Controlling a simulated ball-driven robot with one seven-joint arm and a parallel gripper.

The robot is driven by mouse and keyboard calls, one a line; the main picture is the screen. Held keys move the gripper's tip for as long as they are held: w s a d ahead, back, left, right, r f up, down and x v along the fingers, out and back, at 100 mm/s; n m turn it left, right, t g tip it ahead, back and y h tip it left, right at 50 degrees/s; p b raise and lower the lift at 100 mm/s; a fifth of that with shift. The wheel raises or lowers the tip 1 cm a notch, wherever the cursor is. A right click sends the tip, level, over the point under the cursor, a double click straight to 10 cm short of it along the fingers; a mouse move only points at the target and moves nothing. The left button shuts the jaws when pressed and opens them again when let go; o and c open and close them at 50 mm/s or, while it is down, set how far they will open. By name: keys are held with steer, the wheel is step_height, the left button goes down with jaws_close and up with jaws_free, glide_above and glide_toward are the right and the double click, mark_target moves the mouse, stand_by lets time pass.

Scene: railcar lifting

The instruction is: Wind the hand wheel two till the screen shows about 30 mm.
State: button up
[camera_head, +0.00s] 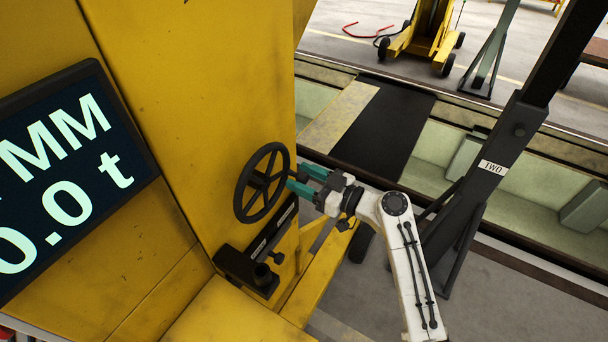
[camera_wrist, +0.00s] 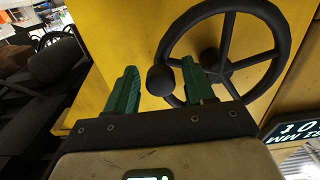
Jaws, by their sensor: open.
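The black spoked hand wheel (camera_head: 262,183) stands on the side of a yellow machine. In the wrist view the hand wheel (camera_wrist: 222,62) fills the upper right, with its round knob (camera_wrist: 160,80) at the rim. My gripper (camera_head: 297,179) is open at the wheel's right side, its green fingers pointing at the rim. In the wrist view the knob appears between the fingers of my gripper (camera_wrist: 159,80); I cannot tell whether they touch it. The screen (camera_head: 75,180) shows "MM" and "0.0 t", cut off at the left; its millimetre figure is not readable.
A black bracket (camera_head: 248,270) sticks out below the wheel. A dark stand labelled "TWO" (camera_head: 493,167) rises at the right, near my arm. A pit with a dark plate (camera_head: 385,125) lies behind. A yellow wheeled jack (camera_head: 425,45) stands farther back.

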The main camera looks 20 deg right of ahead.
steer(key=shift+w+a, duration=0.1)
steer(key=shift+c, duration=0.4)
jaws_close()
